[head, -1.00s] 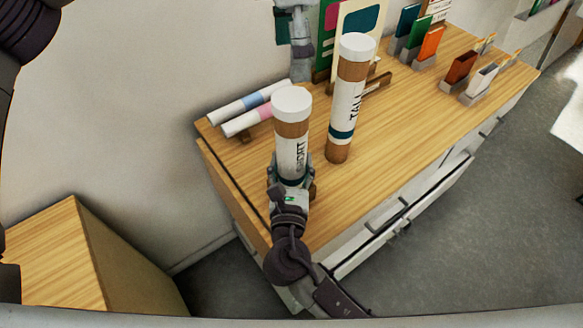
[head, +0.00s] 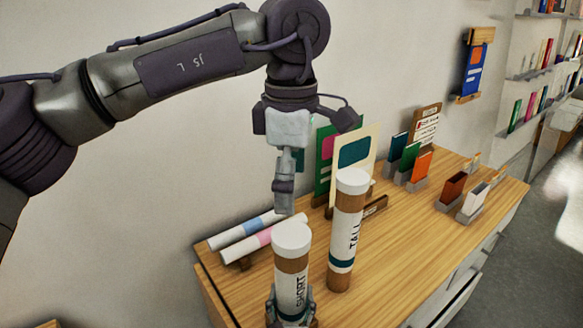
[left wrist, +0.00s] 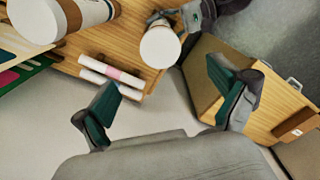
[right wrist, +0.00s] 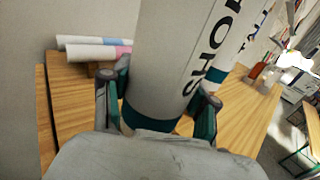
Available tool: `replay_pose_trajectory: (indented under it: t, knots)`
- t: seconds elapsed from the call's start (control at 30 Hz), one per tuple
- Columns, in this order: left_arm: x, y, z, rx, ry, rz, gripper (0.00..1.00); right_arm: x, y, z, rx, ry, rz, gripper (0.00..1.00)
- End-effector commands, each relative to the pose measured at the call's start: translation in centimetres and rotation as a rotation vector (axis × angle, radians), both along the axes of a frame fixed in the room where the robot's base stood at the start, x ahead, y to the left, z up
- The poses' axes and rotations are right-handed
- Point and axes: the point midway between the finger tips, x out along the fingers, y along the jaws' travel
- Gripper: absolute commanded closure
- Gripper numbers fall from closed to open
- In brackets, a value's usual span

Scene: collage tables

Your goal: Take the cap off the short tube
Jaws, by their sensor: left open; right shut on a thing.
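The short tube (head: 291,291), brown and white with "SHORT" on its label, stands upright on the wooden table. Its white cap (head: 291,237) is on its top; the cap also shows in the left wrist view (left wrist: 160,47). My right gripper (right wrist: 158,108) is shut around the lower part of the short tube, near a dark green band. My left gripper (left wrist: 163,97) is open and empty, pointing down above and behind the short tube; in the head view it is at the top centre (head: 284,200). The tall tube (head: 343,240) stands to the right with a white cap.
Two rolled papers (head: 250,237) lie on a holder at the table's left. Upright boards (head: 350,150) stand behind the tubes. Small holders with coloured cards (head: 420,165) stand at the back right. The table (head: 395,255) is bare right of the tall tube.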

Motion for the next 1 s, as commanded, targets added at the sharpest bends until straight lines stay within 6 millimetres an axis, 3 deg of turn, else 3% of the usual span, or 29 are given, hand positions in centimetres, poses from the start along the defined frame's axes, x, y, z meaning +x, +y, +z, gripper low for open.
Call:
replay_pose_trajectory:
  t: [0.2,0.4,0.6,0.9,1.0]
  knots:
    - [0.0,0.1,-4.5,0.001,0.002,0.001,0.03,0.0,0.0,0.0,0.0,0.0,0.0,1.0]
    - [0.0,0.0,-7.5,0.001,0.001,0.003,0.03,0.0,0.0,0.0,0.0,0.0,0.0,1.0]
    - [0.0,0.0,-8.9,0.0,0.001,0.002,0.03,0.0,0.0,0.0,0.0,0.0,0.0,1.0]
    - [0.0,0.0,-9.0,0.0,0.0,0.003,0.03,0.0,0.0,0.0,0.0,0.0,0.0,1.0]
    - [0.0,0.0,-9.0,0.0,0.0,0.003,0.2,0.0,0.0,0.0,0.0,0.0,0.0,1.0]
